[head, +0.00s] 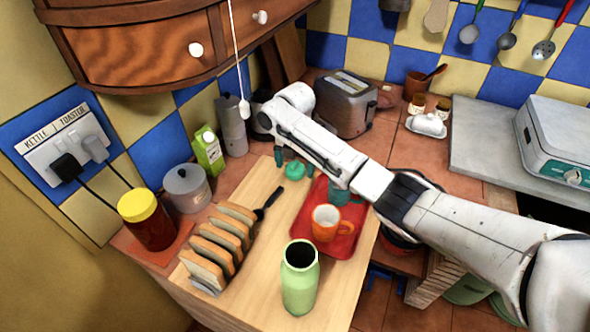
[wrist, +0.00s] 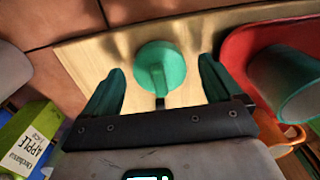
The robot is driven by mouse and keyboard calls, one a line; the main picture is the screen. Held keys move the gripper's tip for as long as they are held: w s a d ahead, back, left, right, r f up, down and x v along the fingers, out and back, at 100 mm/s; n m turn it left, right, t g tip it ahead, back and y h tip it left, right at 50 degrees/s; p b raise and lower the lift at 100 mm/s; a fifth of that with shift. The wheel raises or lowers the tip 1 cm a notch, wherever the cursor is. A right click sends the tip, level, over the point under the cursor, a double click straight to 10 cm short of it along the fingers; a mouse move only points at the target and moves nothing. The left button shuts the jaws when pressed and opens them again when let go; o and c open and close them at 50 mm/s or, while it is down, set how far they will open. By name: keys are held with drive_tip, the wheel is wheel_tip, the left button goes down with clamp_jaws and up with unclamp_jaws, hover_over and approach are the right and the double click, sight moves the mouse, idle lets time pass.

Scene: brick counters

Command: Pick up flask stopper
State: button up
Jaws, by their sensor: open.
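The flask stopper is a round teal-green cap (head: 295,170) lying on the light wooden board (head: 272,208), near its far end. In the wrist view the stopper (wrist: 160,68) sits between and slightly beyond the tips of my gripper's two dark teal fingers. My gripper (wrist: 160,75) is open and empty, above the board. In the head view the gripper (head: 292,155) is at the stopper, partly hidden by my white arm. Whether a finger touches the stopper cannot be told. A light green flask with an open mouth (head: 299,280) stands upright at the board's near end.
A red tray (head: 340,245) with an orange mug (head: 326,222) and a teal cup (head: 340,195) lies right of the stopper. Sliced bread in a rack (head: 205,270), a black-handled utensil (head: 268,203) and a green juice carton (head: 208,152) are to the left. A toaster (head: 345,105) stands behind.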

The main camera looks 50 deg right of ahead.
drive_tip(key=shift+c, duration=0.3)
drive_tip(key=c, duration=1)
drive_tip(key=shift+c, duration=0.3)
drive_tip(key=shift+r, duration=0.15)
